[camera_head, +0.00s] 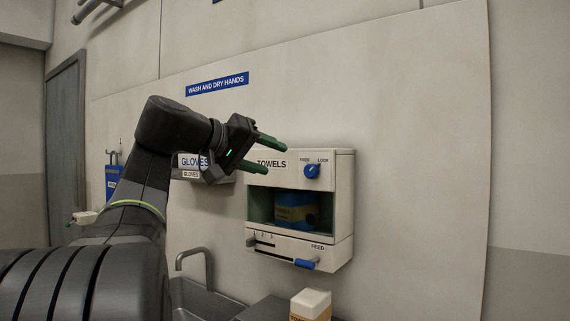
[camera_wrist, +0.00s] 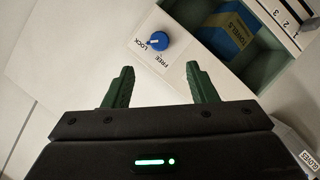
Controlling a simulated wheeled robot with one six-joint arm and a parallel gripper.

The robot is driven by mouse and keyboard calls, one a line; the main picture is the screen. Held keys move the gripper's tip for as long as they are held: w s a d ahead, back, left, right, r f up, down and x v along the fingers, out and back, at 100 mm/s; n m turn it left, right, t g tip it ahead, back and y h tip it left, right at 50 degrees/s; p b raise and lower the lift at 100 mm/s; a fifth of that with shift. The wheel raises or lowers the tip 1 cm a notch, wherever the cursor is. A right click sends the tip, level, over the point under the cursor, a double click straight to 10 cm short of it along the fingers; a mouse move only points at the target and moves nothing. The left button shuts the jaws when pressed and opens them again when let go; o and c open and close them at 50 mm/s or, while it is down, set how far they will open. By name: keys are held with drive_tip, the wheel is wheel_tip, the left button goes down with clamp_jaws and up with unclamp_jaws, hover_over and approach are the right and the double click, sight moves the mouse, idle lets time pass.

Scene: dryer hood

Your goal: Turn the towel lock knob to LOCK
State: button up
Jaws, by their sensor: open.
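The towel lock knob (camera_head: 312,171) is a round blue knob on the upper right front of the white towel dispenser (camera_head: 343,205). FREE and LOCK are printed above it, FREE on the left and LOCK on the right. A small white mark shows on the knob, but I cannot tell for sure which label it points at. My gripper (camera_head: 275,160) is open and empty, left of the knob and apart from it. In the wrist view the knob (camera_wrist: 158,41) lies beyond the gap between my two green fingertips (camera_wrist: 160,66).
A blue towel pack (camera_head: 296,211) sits in the dispenser's open bay. Below are a slider (camera_head: 251,241) and a blue FEED lever (camera_head: 306,264). A gloves box (camera_head: 190,161) is on the wall at left. A sink (camera_head: 200,300) and a carton (camera_head: 311,304) are below.

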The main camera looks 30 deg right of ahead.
sight(308, 170)
drive_tip(key=shift+v, duration=1.55)
drive_tip(key=shift+d, duration=0.1)
drive_tip(key=x, duration=1.3)
drive_tip(key=shift+w+d+f, duration=0.1)
drive_tip(key=shift+w+d, duration=0.05)
drive_tip(key=shift+d, duration=0.15)
